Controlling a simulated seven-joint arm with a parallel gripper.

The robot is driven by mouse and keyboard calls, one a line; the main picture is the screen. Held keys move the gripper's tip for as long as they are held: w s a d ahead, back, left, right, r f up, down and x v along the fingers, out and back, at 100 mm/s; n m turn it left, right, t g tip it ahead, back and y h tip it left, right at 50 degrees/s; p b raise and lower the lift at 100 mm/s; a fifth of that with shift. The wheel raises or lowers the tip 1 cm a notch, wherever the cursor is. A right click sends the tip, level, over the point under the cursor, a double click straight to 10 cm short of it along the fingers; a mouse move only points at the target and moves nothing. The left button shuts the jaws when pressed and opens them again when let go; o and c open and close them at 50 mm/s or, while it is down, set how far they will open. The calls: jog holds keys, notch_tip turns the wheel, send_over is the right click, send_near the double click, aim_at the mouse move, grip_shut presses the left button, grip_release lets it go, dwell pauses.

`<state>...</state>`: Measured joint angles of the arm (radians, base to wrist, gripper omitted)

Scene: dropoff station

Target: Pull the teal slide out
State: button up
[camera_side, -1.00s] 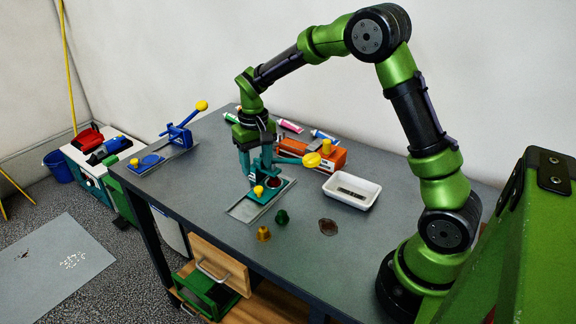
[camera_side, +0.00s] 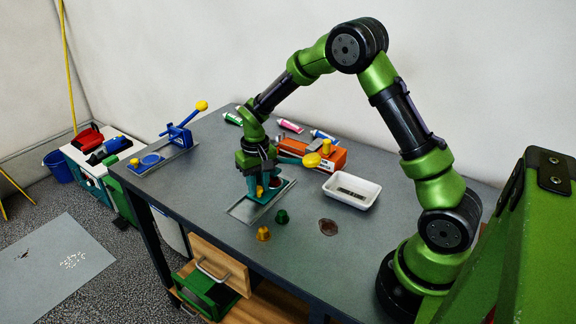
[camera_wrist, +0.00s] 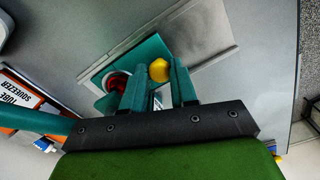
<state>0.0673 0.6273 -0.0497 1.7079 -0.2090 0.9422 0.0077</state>
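The teal slide (camera_wrist: 152,47) is a flat plate with a yellow knob (camera_wrist: 158,70), set in a grey rail on the table. The knob also shows low between my fingers in the side view (camera_side: 260,190). My gripper (camera_wrist: 160,75) is down over the slide, its two teal fingers on either side of the knob. The fingers stand apart about as far as the knob is wide; whether they press on it cannot be told. A dark red round spot (camera_wrist: 117,82) on the slide is partly hidden by the left finger.
A teal lever with a yellow end (camera_side: 311,160) sticks out to the right of my gripper. The orange box (camera_side: 325,155) and white tray (camera_side: 351,190) stand further right. Green (camera_side: 282,216) and yellow (camera_side: 263,234) pieces lie in front. Bare rail (camera_side: 243,210) extends front-left of the slide.

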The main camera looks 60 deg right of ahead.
grip_shut()
jog(key=a, duration=0.9)
jog(key=shift+a+r, duration=0.1)
jog(key=o, duration=0.5)
grip_release()
jog(key=shift+o, duration=0.6)
jog(key=shift+r, duration=0.3)
notch_tip(320, 180, up, 16)
jog(key=shift+r, duration=0.15)
